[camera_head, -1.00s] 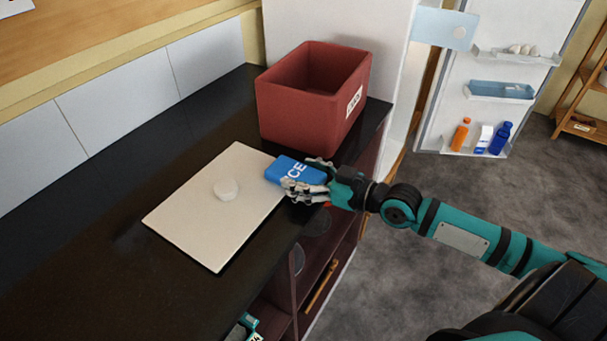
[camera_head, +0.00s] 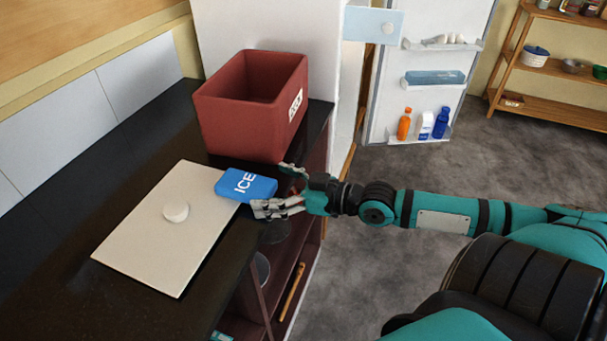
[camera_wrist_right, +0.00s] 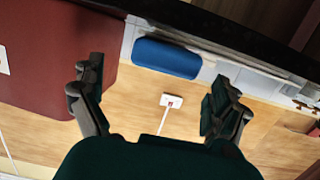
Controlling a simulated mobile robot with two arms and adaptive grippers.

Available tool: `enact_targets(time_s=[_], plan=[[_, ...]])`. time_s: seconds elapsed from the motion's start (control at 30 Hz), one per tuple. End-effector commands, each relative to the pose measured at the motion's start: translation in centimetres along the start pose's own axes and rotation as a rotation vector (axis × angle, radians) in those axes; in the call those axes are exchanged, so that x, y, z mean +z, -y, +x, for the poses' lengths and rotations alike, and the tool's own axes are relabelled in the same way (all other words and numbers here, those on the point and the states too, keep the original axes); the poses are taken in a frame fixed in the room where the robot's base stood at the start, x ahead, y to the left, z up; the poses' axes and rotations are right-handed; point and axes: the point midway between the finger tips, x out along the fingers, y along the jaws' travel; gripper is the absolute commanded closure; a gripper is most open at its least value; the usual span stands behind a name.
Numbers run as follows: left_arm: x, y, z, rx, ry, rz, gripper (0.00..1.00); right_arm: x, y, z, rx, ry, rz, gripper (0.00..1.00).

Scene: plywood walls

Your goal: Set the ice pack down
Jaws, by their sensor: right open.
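The blue ice pack (camera_head: 245,185), marked "ICE", lies on the counter, partly over the right corner of a pale board (camera_head: 150,245). My right gripper (camera_head: 272,187) is open just to the right of the pack, its fingers apart and empty. In the right wrist view, the blue pack (camera_wrist_right: 166,57) sits beyond and between the open fingertips (camera_wrist_right: 155,88), with a gap to them. My left gripper is not in view.
A red bin (camera_head: 245,110) stands on the black counter (camera_head: 60,240) behind the pack. A round white item (camera_head: 176,211) rests on the board. An open fridge door (camera_head: 415,80) holds bottles at the back right. Shelves lie under the counter edge.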

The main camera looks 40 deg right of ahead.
Motion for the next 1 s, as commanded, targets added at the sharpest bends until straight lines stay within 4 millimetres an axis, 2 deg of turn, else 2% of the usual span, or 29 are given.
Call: enact_targets(time_s=[0.6,1.0], plan=[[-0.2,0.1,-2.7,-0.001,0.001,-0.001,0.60,-0.2,0.1,-6.0,-0.001,0.004,0.002,0.00],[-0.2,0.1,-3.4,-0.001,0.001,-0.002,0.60,-0.1,0.1,-7.3,-0.005,-0.001,0.000,0.00]])
